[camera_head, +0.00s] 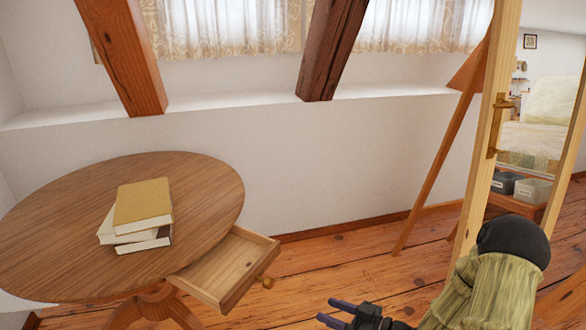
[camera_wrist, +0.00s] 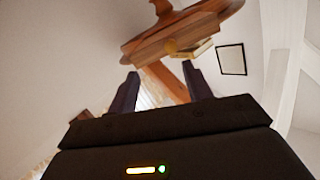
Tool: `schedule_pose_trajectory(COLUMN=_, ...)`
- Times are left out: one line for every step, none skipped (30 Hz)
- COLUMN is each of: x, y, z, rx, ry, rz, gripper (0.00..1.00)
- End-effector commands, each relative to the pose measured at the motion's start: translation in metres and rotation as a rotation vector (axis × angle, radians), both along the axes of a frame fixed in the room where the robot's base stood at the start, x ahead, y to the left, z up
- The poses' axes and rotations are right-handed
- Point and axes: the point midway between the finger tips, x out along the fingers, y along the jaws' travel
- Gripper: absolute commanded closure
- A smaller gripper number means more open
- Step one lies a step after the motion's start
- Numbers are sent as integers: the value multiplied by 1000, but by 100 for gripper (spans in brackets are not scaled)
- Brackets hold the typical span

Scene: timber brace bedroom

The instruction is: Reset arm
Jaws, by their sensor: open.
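My gripper (camera_head: 338,314) is at the bottom of the head view, right of the round table and over the wooden floor. Its two dark fingers are apart with nothing between them. In the wrist view my gripper (camera_wrist: 160,88) also shows open and empty, with the table and its drawer beyond the fingertips. Part of my arm shows at the lower right of the head view.
A round wooden table (camera_head: 60,225) stands at left with several stacked books (camera_head: 143,203). Its drawer (camera_head: 228,262) is pulled out toward the gripper. A mirror (camera_head: 545,120) stands at right. Open floor (camera_head: 345,262) lies between.

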Motion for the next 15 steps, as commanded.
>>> schedule_pose_trajectory(x=5, y=1, z=-2, rx=-63, ry=17, rz=-13, gripper=50)
schedule_pose_trajectory(x=8, y=0, z=-4, rx=-110, ry=34, rz=-26, gripper=50)
schedule_pose_trajectory(x=12, y=-1, z=-8, rx=-178, ry=60, rz=-50, gripper=50)
schedule_pose_trajectory(x=16, y=-3, z=-11, rx=-230, ry=81, rz=-70, gripper=50)
schedule_pose_trajectory(x=19, y=-6, z=-13, rx=-286, ry=104, rz=-91, gripper=50)
schedule_pose_trajectory(x=22, y=-11, z=-15, rx=-358, ry=135, rz=-123, gripper=50)
schedule_pose_trajectory(x=24, y=-15, z=-16, rx=-409, ry=159, rz=-149, gripper=50)
schedule_pose_trajectory(x=25, y=-19, z=-16, rx=-457, ry=184, rz=-174, gripper=50)
schedule_pose_trajectory(x=26, y=-24, z=-15, rx=-519, ry=216, rz=-210, gripper=50)
schedule_pose_trajectory(x=26, y=-29, z=-14, rx=-563, ry=242, rz=-236, gripper=50)
schedule_pose_trajectory(x=26, y=-33, z=-12, rx=-602, ry=268, rz=-265, gripper=50)
schedule_pose_trajectory(x=24, y=-39, z=-9, rx=-653, ry=303, rz=-303, gripper=50)
schedule_pose_trajectory(x=21, y=-44, z=-6, rx=-686, ry=331, rz=-332, gripper=50)
schedule_pose_trajectory(x=18, y=-48, z=-2, rx=-717, ry=360, rz=-361, gripper=50)
schedule_pose_trajectory(x=14, y=-52, z=3, rx=-754, ry=399, rz=-400, gripper=50)
